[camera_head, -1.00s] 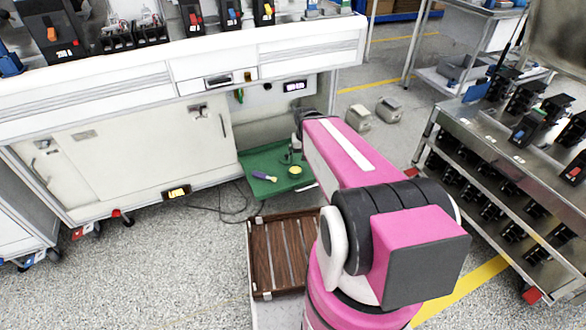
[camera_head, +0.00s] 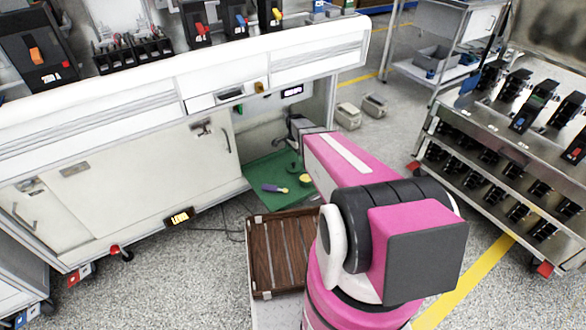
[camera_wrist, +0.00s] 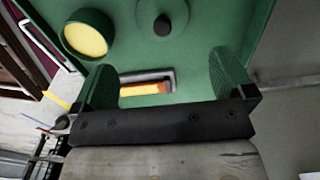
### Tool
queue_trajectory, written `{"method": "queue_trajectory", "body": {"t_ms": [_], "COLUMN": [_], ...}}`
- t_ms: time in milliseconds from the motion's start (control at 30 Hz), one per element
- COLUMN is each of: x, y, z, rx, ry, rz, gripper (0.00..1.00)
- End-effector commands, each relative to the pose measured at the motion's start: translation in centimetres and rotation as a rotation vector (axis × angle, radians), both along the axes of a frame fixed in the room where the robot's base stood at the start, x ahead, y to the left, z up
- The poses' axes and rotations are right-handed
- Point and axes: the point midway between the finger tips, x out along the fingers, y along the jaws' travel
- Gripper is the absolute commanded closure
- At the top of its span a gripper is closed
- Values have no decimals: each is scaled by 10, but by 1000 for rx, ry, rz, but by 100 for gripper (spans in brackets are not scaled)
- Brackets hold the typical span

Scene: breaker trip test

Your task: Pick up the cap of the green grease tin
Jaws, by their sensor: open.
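The green grease tin (camera_wrist: 86,36) is open and shows yellow grease at the upper left of the wrist view. It also shows as a yellow disc (camera_head: 305,178) in the head view. The cap, a round green disc with a dark knob (camera_wrist: 162,22), lies right of the tin, apart from it. It shows small and dark green (camera_head: 291,168) in the head view. Both are on a green tray (camera_head: 258,170). My gripper (camera_wrist: 165,78) is open, its two fingers apart, with the cap ahead of them and nothing held. In the head view my pink arm hides part of the tray.
A purple-handled tool (camera_head: 273,188) lies on the tray. An orange and yellow item in a grey frame (camera_wrist: 147,88) shows between the fingers. A slatted brown crate (camera_head: 280,255) stands in front of the tray. The white workbench (camera_head: 150,190) rises behind and left.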

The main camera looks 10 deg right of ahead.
Motion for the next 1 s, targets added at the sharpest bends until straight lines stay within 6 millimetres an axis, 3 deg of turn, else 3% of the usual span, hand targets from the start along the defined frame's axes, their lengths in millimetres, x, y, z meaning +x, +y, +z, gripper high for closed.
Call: {"method": "queue_trajectory", "body": {"t_ms": [200, 467, 733, 1000], "x": [1, 2, 5, 4], "y": [0, 0, 1, 0], "z": [-34, -51, -88, -94], "rx": [0, 0, 0, 0], "ry": [1, 0, 1, -1], "rz": [2, 3, 3, 3], "gripper": [0, 0, 0, 0]}}
